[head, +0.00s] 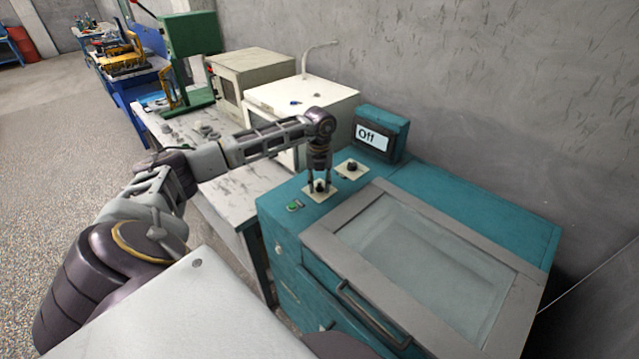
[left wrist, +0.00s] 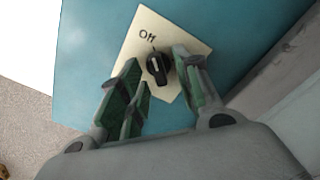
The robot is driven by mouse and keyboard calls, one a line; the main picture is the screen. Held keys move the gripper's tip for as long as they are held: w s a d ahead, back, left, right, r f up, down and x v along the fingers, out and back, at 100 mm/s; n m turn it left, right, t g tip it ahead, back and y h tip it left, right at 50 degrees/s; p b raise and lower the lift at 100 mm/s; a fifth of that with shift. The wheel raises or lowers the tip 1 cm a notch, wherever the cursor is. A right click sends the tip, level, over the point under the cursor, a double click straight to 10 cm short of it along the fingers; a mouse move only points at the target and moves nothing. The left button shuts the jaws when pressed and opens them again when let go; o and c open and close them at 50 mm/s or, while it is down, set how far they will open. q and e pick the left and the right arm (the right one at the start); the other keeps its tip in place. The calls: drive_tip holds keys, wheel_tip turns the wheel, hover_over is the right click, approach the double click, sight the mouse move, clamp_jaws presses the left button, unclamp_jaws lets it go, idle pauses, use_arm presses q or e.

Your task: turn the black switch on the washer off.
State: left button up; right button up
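The washer (head: 480,196) is a teal cabinet with a grey-framed glass lid. The black switch (head: 320,187) sits on a cream plate on its top left; in the left wrist view the switch (left wrist: 158,68) shows a pale mark, and the plate is labelled "Off". My left gripper (head: 319,186) points down over this switch. Its fingers (left wrist: 163,90) are apart, at either side of the switch; I cannot tell whether they touch it. My right gripper is not in view.
A second dark knob (head: 351,167) on its own plate stands close behind the gripper. A display box (head: 381,133) reads "Off". A green button (head: 294,206) lies to the left. A workbench (head: 215,180) adjoins the washer, and a wall rises behind.

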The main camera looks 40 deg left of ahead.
use_arm(q)
drive_tip(key=shift+r, duration=0.75)
wheel_tip(320, 180, up, 10)
drive_tip(key=shift+r, duration=0.25)
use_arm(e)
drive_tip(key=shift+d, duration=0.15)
use_arm(q)
drive_tip(key=shift+r, duration=0.15)
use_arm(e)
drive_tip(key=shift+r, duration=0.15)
use_arm(q)
wheel_tip(320, 180, up, 9)
drive_tip(key=p, duration=0.9)
hover_over(319, 185)
drive_tip(key=shift+d, duration=0.1)
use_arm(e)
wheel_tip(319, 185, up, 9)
use_arm(q)
drive_tip(key=shift+r+p, duration=0.35)
drive_tip(key=shift+p, duration=0.2)
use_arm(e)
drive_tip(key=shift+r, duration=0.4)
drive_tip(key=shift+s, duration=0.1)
